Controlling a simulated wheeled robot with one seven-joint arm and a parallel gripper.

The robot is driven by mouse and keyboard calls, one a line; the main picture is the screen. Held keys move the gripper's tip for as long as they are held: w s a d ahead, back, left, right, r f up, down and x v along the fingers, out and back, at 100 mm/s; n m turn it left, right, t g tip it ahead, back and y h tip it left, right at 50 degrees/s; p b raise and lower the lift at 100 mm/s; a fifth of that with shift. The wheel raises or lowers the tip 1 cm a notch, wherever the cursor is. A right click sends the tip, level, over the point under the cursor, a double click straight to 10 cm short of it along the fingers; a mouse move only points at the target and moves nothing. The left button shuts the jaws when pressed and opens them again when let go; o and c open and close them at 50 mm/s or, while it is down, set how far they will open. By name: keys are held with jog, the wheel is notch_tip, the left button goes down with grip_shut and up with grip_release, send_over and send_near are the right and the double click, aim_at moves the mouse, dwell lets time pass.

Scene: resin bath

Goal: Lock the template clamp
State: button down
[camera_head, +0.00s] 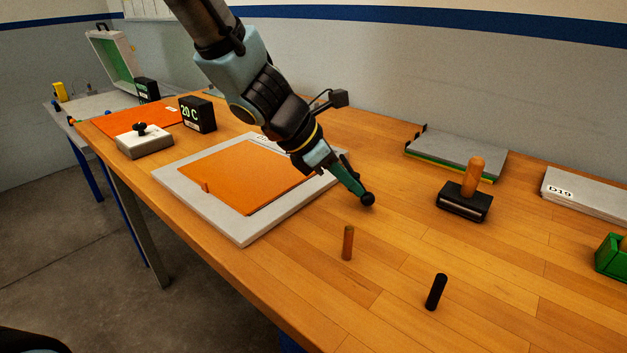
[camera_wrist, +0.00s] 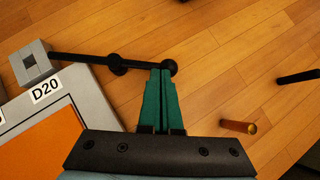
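The template is a pale grey frame (camera_head: 246,236) labelled D20 around an orange panel (camera_head: 240,172). In the wrist view, the clamp's grey block (camera_wrist: 30,66) sits at the frame's corner. A black clamp lever (camera_wrist: 85,59) runs from it, out beyond the frame, to a round black knob (camera_wrist: 169,67). My gripper (camera_wrist: 160,74) has its teal fingers together with only a thin dark line between them. The tips are at the lever's knob end; exact contact cannot be told. In the head view my gripper (camera_head: 362,190) points down at the knob, hiding much of the lever.
A brown peg (camera_head: 347,243) and a black peg (camera_head: 436,292) stand on the open wood in front. A wooden-handled tool (camera_head: 464,204) stands to the right, near grey plates (camera_head: 456,152). A white block (camera_head: 145,145) and a 20 C display (camera_head: 197,114) stand left.

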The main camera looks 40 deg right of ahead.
jog(key=n+t+b, duration=0.1)
jog(key=s+d+n+t+b, duration=0.1)
jog(key=n, duration=0.1)
jog(key=shift+s+d+f+h, duration=0.1)
jog(key=shift+s+d+h, duration=0.15)
jog(key=shift+h, duration=0.15)
jog(key=shift+s+d, duration=0.25)
jog(key=shift+d, duration=0.35)
jog(key=shift+s+d, duration=0.25)
jog(key=shift+d, duration=0.3)
